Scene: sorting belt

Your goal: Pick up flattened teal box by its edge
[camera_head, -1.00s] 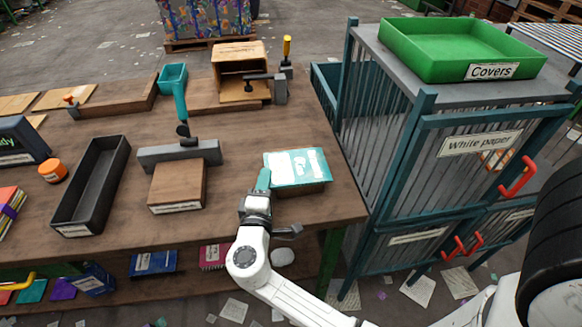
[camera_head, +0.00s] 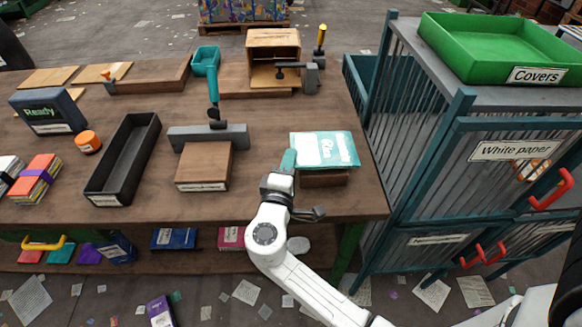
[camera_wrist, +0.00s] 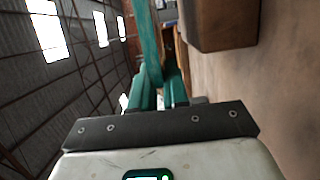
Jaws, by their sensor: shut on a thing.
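The flattened teal box (camera_head: 335,149) shows as a thin teal and white sheet near the right end of the workbench, above a small brown wooden block (camera_head: 325,180). My gripper (camera_head: 288,161) has its teal fingers shut on the box's left edge in the head view. In the wrist view, the box (camera_wrist: 147,40) is seen edge-on as a thin teal strip running up from between my gripper's fingers (camera_wrist: 158,85). The wooden block (camera_wrist: 220,30) is at the upper right there. I cannot tell whether the box touches the block.
A wooden board (camera_head: 205,165) with a grey bar (camera_head: 230,136) and a black tray (camera_head: 97,186) lie to the left. An open wooden box (camera_head: 287,42) stands behind. The White paper cage (camera_head: 420,150), with the green Covers tray (camera_head: 450,66) on top, is at the right.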

